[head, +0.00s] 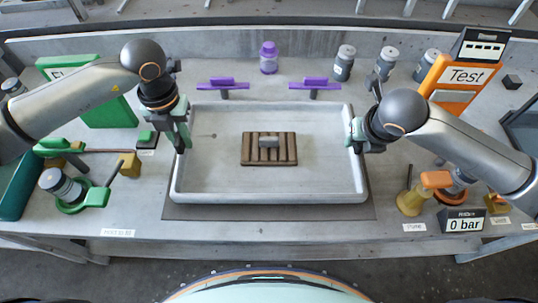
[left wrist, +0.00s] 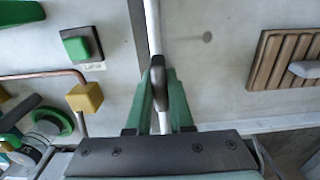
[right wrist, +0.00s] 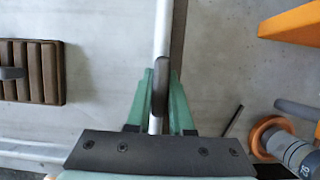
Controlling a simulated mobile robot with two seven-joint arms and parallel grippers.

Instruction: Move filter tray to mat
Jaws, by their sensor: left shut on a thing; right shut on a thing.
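The filter tray (head: 215,180) is a wide, shallow light-grey tray with a raised rim. It lies over a dark grey mat (head: 270,212), whose front strip and side edges show around the tray. My left gripper (head: 183,140) is shut on the tray's left rim; the rim also runs between its fingers in the left wrist view (left wrist: 158,90). My right gripper (head: 354,138) is shut on the right rim, which shows between its fingers in the right wrist view (right wrist: 160,80). A brown slatted block (head: 269,158) with a grey handle sits in the tray. Any gap below the tray is unclear.
Two purple clamps (head: 222,85) and (head: 315,86) stand behind the tray. A purple-capped jar (head: 268,58) and grey canisters are further back. A green button (head: 147,138) and yellow block (head: 129,165) are left; a 0 bar gauge (head: 465,220) and orange Test panel (head: 455,80) are right.

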